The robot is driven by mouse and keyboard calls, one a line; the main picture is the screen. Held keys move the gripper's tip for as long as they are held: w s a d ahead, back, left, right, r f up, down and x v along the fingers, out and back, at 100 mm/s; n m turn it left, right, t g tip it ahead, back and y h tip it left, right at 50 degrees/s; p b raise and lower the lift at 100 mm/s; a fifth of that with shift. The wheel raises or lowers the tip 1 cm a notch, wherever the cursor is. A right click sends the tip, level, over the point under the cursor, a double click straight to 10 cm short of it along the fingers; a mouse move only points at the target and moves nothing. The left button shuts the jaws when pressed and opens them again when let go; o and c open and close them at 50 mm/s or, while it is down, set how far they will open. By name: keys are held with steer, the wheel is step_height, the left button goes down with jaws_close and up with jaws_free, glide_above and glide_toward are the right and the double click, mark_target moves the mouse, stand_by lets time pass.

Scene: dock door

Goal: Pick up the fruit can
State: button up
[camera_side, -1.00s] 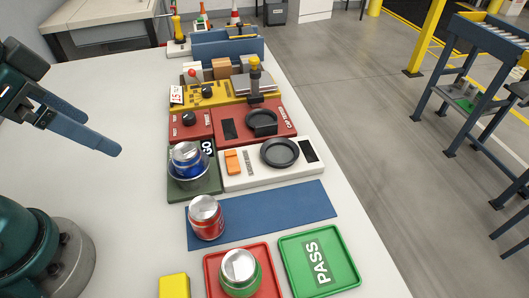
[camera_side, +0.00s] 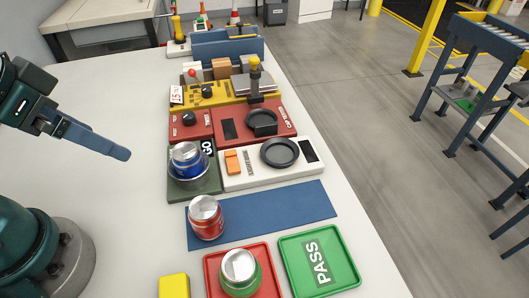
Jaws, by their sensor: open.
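Three cans with silver lids are in view, and I cannot read which is the fruit can. A red can (camera_side: 207,226) stands upright on the left end of the blue mat (camera_side: 285,212). A blue can (camera_side: 187,163) sits in a round holder on the dark green "GO" block (camera_side: 180,189). A green can (camera_side: 240,281) is in the red tray (camera_side: 212,272). My gripper (camera_side: 122,153) is open and empty, above the white table left of the blue can, touching none of them. Its fingers overlap in this view, so the gap hardly shows.
A green "PASS" tray (camera_side: 345,273) is empty beside the red tray. A yellow block (camera_side: 173,286) is at the front. A white panel with a black ring (camera_side: 280,154), red panels (camera_side: 283,122) and a yellow panel (camera_side: 212,94) line the table behind. The table's left side is clear.

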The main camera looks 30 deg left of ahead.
stand_by(0.3)
steer(key=w+a+r+m+t+h, duration=0.1)
steer(key=w+r+m+t, duration=0.35)
steer(key=w, duration=0.45)
steer(key=w+a+r+m+t+h, duration=0.1)
steer(key=w+r+m+t, duration=0.35)
steer(key=w, duration=0.45)
steer(key=m+g+h, duration=0.6)
steer(key=g+h, duration=0.2)
steer(key=h, duration=0.1)
glide_toward(178, 154)
steer(key=w+d, duration=0.1)
steer(key=w, duration=0.1)
steer(key=w+d, duration=0.3)
steer(key=w, duration=0.1)
steer(key=shift+d+r, duration=0.15)
steer(key=shift+d, duration=0.15)
steer(key=shift+n+g+h, duration=0.5)
steer(key=shift+n+h, duration=0.2)
steer(key=shift+n, duration=0.2)
steer(key=s+f, duration=0.1)
steer(key=a+f, duration=0.1)
steer(key=s+a+f, duration=0.1)
steer(key=f, duration=0.1)
steer(key=shift+s, duration=0.35)
steer(key=shift+x, duration=2.45)
steer(key=shift+w, duration=0.1)
